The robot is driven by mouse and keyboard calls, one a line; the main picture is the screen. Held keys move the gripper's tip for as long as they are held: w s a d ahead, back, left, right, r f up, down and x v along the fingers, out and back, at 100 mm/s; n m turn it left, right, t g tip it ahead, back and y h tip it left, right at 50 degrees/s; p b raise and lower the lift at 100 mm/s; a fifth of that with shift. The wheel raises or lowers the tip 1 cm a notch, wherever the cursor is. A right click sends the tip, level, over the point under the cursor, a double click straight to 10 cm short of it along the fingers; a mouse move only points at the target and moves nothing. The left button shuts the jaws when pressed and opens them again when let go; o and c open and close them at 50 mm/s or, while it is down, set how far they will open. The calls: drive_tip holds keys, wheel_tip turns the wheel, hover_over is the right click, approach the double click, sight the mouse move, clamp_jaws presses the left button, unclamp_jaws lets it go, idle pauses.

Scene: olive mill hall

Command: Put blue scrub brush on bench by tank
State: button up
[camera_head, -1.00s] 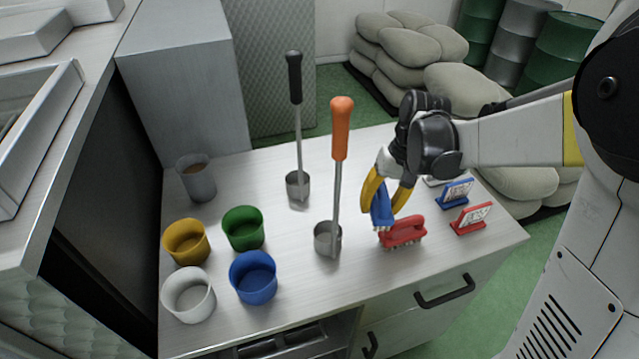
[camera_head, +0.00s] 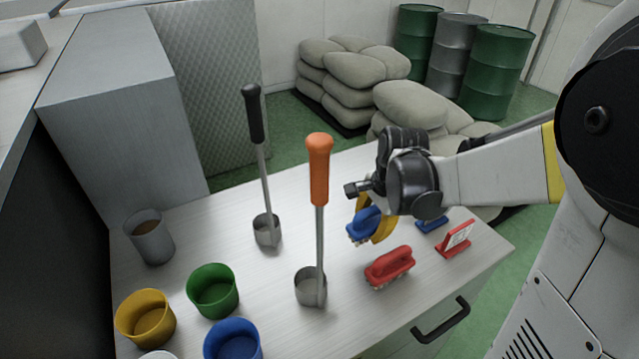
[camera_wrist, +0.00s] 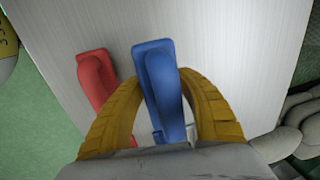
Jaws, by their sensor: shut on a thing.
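The blue scrub brush (camera_head: 364,226) is held between the yellow fingers of my gripper (camera_head: 376,222), above the bench top (camera_head: 350,290). In the wrist view the blue brush (camera_wrist: 160,88) sits between both yellow fingers (camera_wrist: 163,105), which are shut on it. A red scrub brush (camera_head: 389,267) lies on the bench just in front of and below the held brush. It also shows to the left of the blue brush in the wrist view (camera_wrist: 97,80). I cannot make out a tank for certain.
An orange-handled ladle (camera_head: 319,180) and a black-handled ladle (camera_head: 258,140) stand upright left of my gripper. Green (camera_head: 213,291), yellow (camera_head: 146,318) and blue cups (camera_head: 233,342) and a grey cup (camera_head: 149,238) stand left. Sacks (camera_head: 350,75) lie behind.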

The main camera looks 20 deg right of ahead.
drive_tip(key=w+f, duration=0.1)
drive_tip(key=w+f+b, duration=0.1)
drive_tip(key=w, duration=0.1)
drive_tip(key=shift+w+d+f, duration=0.1)
drive_tip(key=shift+w+d, duration=0.1)
drive_tip(key=shift+w, duration=0.05)
wheel_tip(320, 180, down, 4)
drive_tip(key=shift+f+b, duration=0.1)
drive_tip(key=shift+b, duration=0.85)
drive_tip(key=shift+c, duration=0.2)
drive_tip(key=o, duration=1.2)
drive_tip(key=shift+c, duration=0.2)
